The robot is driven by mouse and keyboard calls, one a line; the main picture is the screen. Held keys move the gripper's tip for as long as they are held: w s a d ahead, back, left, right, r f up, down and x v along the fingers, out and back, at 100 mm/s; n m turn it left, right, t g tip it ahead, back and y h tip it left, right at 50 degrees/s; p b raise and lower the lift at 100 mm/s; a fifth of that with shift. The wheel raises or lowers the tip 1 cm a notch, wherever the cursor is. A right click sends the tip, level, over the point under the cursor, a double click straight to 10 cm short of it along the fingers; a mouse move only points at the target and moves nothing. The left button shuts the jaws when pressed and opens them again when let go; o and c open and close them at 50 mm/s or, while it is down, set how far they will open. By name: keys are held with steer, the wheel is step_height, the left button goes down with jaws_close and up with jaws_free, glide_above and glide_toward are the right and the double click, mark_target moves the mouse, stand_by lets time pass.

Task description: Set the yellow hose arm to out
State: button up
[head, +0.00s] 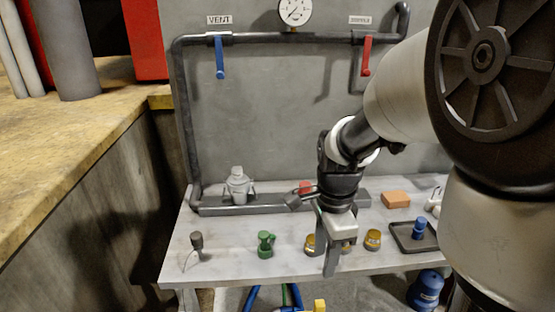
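A small yellow piece (320,305) shows below the bench's front edge, beside blue and green hoses (270,297). It is cut off by the bottom of the picture, so I cannot tell whether it belongs to the yellow hose arm or how that arm is set. My gripper (331,270) points down at the bench's front edge, above and slightly right of the yellow piece, apart from it in the picture. I see the fingers nearly edge-on, so their gap is not clear. Nothing shows held between them.
The grey bench (215,265) carries a green fitting (265,244), brass fittings (373,239), a dark tray (401,240) and an orange block (396,199). A blue-handled vent valve (220,58) and a red-handled valve (366,56) hang behind. A blue canister (426,288) stands below.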

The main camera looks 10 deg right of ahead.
mark_target(320, 303)
steer(key=shift+m, duration=0.7)
steer(key=f+b, duration=0.1)
steer(key=f, duration=0.5)
steer(key=f+b, duration=0.2)
steer(key=f, duration=0.5)
steer(key=f+b, duration=0.2)
steer(key=f, duration=0.4)
steer(key=shift+w+d+f, duration=0.2)
steer(key=shift+w+d, duration=0.05)
steer(key=shift+d, duration=0.1)
steer(key=shift+c, duration=0.3)
jaws_close()
